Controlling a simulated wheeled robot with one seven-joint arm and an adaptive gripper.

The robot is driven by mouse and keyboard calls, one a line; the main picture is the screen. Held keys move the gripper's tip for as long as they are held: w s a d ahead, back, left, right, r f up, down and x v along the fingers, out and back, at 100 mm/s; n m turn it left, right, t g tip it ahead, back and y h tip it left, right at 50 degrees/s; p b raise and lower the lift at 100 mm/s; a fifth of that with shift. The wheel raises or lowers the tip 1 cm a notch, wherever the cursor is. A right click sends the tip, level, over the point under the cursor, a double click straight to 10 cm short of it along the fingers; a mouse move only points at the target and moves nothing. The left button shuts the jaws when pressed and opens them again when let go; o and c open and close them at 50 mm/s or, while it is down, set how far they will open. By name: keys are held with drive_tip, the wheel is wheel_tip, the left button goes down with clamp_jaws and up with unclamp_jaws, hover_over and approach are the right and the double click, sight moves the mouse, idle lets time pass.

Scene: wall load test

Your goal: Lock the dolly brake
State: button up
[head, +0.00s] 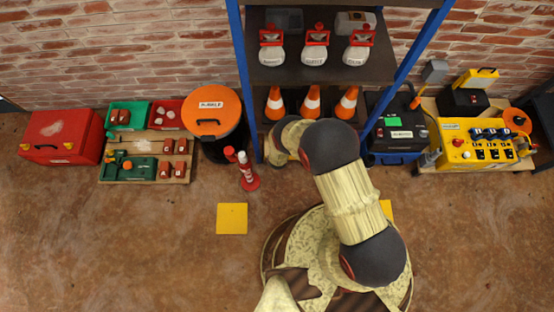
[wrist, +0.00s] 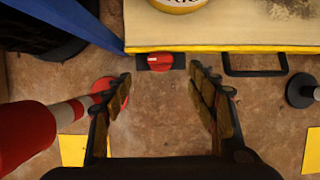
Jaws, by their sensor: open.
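In the wrist view, a red knob (wrist: 160,62) on a dark plate sits at the front edge of a pale platform (wrist: 225,28) with a yellow rim, which looks like the dolly. A light mark shows on the knob's left side. My gripper (wrist: 160,84) is open and empty, one finger on each side of the view, with the knob just beyond and between the fingertips. I cannot tell the height gap. In the head view my arm hides the gripper, and I cannot make out the knob.
A red-and-white post (wrist: 35,130) stands close left of my fingers. A black handle (wrist: 255,72) juts from the platform right of the knob; a round black object (wrist: 300,90) lies farther right. A blue-framed shelf (head: 320,62) stands behind.

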drive_tip(key=shift+v, duration=1.05)
